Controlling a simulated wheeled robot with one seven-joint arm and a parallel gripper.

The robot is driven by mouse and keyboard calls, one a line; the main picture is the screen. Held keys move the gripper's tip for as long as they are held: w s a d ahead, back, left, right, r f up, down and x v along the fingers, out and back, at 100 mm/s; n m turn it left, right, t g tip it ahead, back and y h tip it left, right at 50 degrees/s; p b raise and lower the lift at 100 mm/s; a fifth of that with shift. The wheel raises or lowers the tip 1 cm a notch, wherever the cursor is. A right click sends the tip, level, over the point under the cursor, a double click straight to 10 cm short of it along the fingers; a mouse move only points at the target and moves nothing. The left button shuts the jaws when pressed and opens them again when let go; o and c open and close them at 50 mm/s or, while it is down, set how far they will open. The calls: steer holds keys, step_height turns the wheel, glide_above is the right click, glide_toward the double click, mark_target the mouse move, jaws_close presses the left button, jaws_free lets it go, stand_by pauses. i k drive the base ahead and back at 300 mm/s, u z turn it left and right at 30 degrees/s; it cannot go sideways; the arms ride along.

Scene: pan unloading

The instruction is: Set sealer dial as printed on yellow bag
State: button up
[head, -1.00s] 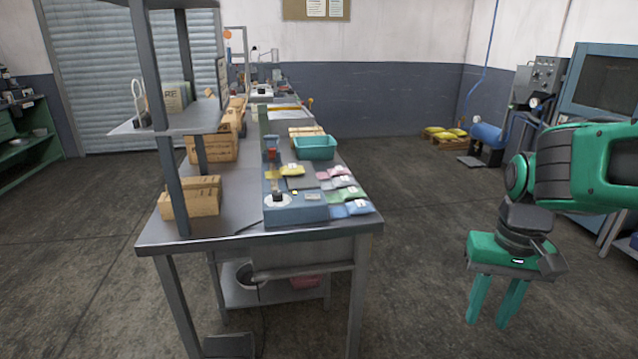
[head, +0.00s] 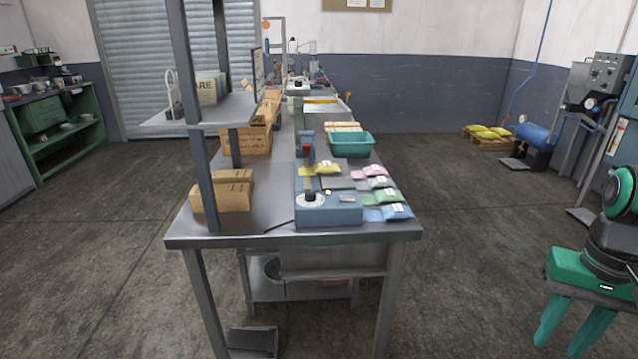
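The sealer (head: 330,213) is a blue box near the front edge of the steel table. Its dial (head: 310,196) is a dark knob on a white disc at the top left of the box. The setting is too small to read. A yellow bag (head: 328,168) lies behind the dial on the sealer; its print cannot be read from here. My gripper (head: 567,340) is at the lower right, well away from the table, fingers pointing down.
Pink, grey, green and blue bags (head: 396,212) lie right of the sealer. A teal bin (head: 351,146) stands behind them. Cardboard boxes (head: 224,194) and a shelf post stand at the left of the table (head: 245,240).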

mark_target(310, 194)
steer(key=i, duration=0.9)
steer(key=u, duration=0.05)
